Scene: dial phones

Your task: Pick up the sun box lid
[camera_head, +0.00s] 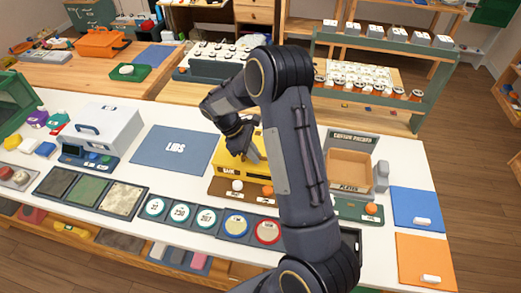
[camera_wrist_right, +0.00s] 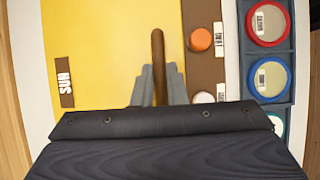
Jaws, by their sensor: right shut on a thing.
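The yellow sun box lid (camera_wrist_right: 105,50) fills much of the right wrist view, with a dark "SUN" label (camera_wrist_right: 65,82) at its left. A brown bar handle (camera_wrist_right: 158,50) stands out on it. My right gripper (camera_wrist_right: 158,85) is shut on this handle, one finger on each side. In the head view the yellow box (camera_head: 226,168) stands in a brown tray, and my right gripper (camera_head: 245,143) is over its top. My arm hides part of the box, and I cannot tell whether the lid is apart from it. My left gripper is not in view.
A blue "LIDS" mat (camera_head: 165,160) lies clear to the left of the box. A grey box (camera_head: 100,130) stands farther left. An open wooden box (camera_head: 348,170) is at the right. Several round discs (camera_head: 207,217) lie along the front.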

